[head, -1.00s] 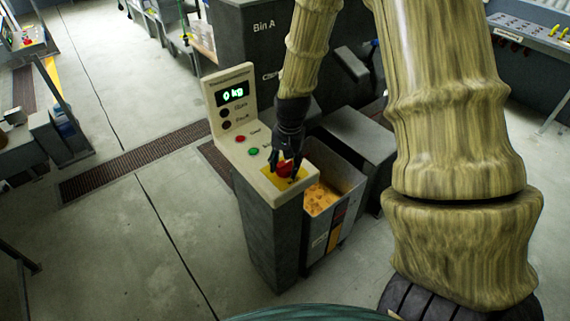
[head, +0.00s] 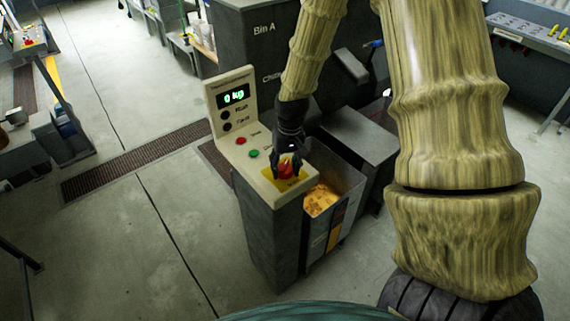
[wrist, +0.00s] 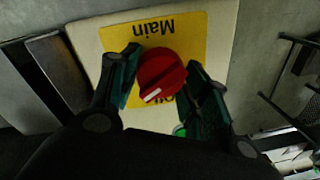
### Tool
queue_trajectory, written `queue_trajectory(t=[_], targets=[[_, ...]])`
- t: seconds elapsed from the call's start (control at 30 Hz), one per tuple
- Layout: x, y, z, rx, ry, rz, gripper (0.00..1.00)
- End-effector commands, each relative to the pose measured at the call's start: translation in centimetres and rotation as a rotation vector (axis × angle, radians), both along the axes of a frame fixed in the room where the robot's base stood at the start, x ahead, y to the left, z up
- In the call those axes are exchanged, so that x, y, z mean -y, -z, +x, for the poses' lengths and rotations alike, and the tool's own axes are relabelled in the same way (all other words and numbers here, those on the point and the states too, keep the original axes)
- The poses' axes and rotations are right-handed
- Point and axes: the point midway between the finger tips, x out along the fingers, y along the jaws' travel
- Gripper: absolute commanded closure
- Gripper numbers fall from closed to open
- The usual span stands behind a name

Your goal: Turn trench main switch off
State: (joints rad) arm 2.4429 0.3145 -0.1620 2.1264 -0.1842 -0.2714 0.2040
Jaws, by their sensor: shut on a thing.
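The main switch (wrist: 161,75) is a red rotary knob with a white mark, on a yellow plate (wrist: 178,30) that reads "Main" upside down in the wrist view. In the head view the red knob (head: 286,171) sits at the front end of the control pedestal's (head: 272,232) top panel. My gripper (wrist: 163,82) has one finger on each side of the knob and is shut on it. It also shows in the head view (head: 287,165), reaching down from above. The white mark points to the lower left in the wrist view. Part of the lower lettering is hidden by the knob.
The panel also bears a display reading "0 kg" (head: 234,96), a red button (head: 240,140) and a green button (head: 253,154). A bin with orange-yellow contents (head: 321,199) stands right of the pedestal. Grey machine housings (head: 358,140) lie behind. The floor at left is open.

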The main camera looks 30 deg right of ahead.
Motion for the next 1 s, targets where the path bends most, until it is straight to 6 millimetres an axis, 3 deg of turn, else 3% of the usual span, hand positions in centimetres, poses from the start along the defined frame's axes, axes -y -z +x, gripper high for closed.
queue_trajectory(t=[1.0], targets=[[0.01, -0.09, 0.23, -0.001, -0.895, -0.001, 0.78]])
